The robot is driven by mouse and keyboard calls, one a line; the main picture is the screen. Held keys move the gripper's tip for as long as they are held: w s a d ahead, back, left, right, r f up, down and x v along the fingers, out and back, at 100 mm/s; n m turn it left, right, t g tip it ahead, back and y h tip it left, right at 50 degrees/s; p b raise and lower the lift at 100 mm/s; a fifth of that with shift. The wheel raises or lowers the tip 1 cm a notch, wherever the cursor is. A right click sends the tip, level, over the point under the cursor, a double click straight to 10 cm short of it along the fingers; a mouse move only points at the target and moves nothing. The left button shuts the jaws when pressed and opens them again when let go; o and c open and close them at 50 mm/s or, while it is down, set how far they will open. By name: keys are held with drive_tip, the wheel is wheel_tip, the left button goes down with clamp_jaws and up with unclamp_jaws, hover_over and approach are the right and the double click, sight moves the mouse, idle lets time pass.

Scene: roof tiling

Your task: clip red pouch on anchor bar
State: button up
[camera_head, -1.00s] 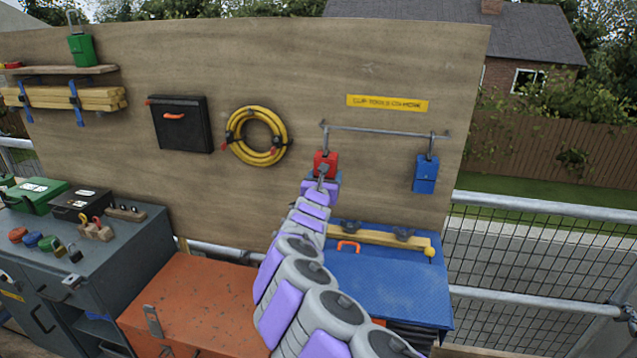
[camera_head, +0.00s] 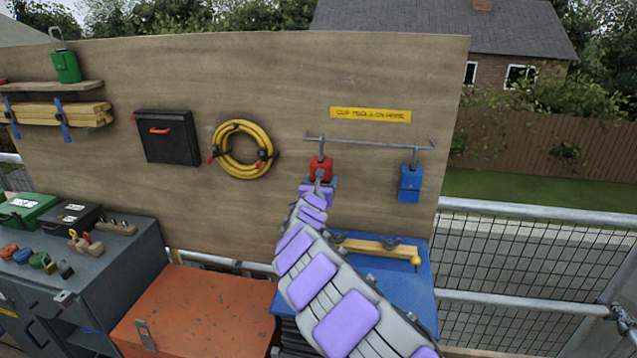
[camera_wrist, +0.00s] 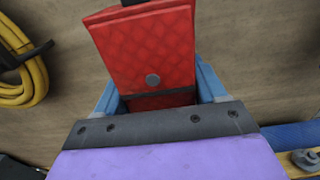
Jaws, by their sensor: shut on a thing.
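The red pouch (camera_head: 321,168) is at the left part of the grey anchor bar (camera_head: 370,143) on the plywood board. A grey clip rises from the pouch's top to the bar's left end; I cannot tell whether it is hooked over the bar or in front of it. My gripper (camera_head: 319,184) is shut on the lower part of the pouch. In the wrist view the red pouch (camera_wrist: 148,50) stands upright, slightly tilted, between the blue fingers. A blue pouch (camera_head: 410,184) hangs by its clip from the bar's right part.
A yellow sign (camera_head: 370,115) is above the bar. A coiled yellow hose (camera_head: 226,163) and a black case (camera_head: 167,138) are on the board to the left. A blue chest (camera_head: 405,275) and an orange chest (camera_head: 195,312) stand below. The bar's middle is free.

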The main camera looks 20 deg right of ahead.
sight(312, 181)
drive_tip(key=shift+s+a+r, duration=0.1)
drive_tip(key=shift+a+r, duration=0.05)
drive_tip(key=shift+a, duration=0.35)
drive_tip(key=shift+a+r, duration=0.15)
drive_tip(key=shift+a, duration=0.3)
drive_tip(key=shift+a, duration=0.15)
drive_tip(key=shift+a, duration=0.5)
drive_tip(key=shift+w+d+p, duration=0.2)
drive_tip(key=shift+w+d, duration=0.05)
drive_tip(key=shift+d, duration=0.35)
drive_tip(key=shift+w+d+p, duration=0.2)
drive_tip(key=shift+w+d, duration=0.05)
drive_tip(key=shift+d, duration=0.3)
drive_tip(key=shift+w, duration=0.15)
drive_tip(key=shift+a, duration=0.2)
drive_tip(key=shift+d, duration=0.15)
